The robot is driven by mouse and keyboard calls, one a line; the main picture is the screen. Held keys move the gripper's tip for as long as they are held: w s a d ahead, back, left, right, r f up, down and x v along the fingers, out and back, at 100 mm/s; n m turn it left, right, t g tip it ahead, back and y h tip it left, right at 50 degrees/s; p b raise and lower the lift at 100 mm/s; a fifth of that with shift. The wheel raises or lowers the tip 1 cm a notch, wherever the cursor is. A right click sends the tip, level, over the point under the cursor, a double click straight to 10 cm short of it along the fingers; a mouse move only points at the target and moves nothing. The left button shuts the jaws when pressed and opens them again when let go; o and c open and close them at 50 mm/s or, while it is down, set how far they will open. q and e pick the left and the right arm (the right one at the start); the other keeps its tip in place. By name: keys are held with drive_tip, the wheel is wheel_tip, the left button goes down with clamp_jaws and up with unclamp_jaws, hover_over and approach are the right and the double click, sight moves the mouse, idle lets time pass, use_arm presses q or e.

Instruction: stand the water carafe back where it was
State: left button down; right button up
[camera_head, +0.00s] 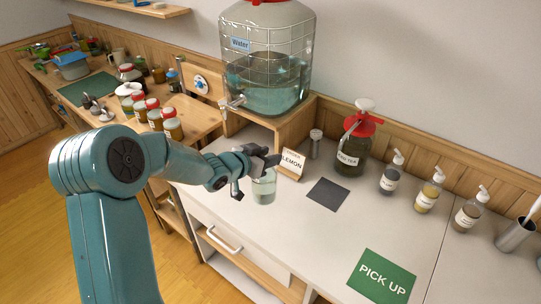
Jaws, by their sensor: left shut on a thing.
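The water carafe (263,190) is a clear vessel with pale liquid, upright at the left part of the white counter. My left gripper (262,167) is shut on its upper part and hides its top. I cannot tell whether its base touches the counter. A bare dark grey square (328,194) lies on the counter to the right of the carafe. The large water jar (267,75) with a tap stands on a wooden riser behind. My right gripper is not in view.
A lemon sign (291,164) stands just right of the carafe. A tea jar (353,150) with a red lid and several pump bottles (427,198) line the back. A green pick-up mat (382,276) lies in front. The counter's middle is clear.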

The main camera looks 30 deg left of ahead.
sight(269, 170)
use_arm(q)
drive_tip(key=shift+d+r, duration=0.15)
drive_tip(key=shift+w+f, duration=0.15)
drive_tip(key=shift+f, duration=0.05)
drive_tip(key=shift+a+f+b, duration=0.2)
drive_tip(key=shift+f+b, duration=0.75)
drive_tip(key=shift+b, duration=0.05)
wheel_tip(269, 170, down, 4)
drive_tip(key=b, duration=0.3)
drive_tip(key=shift+d+r, duration=0.1)
drive_tip(key=shift+r, duration=0.1)
drive_tip(key=shift+d+r, duration=0.1)
drive_tip(key=shift+b, duration=0.3)
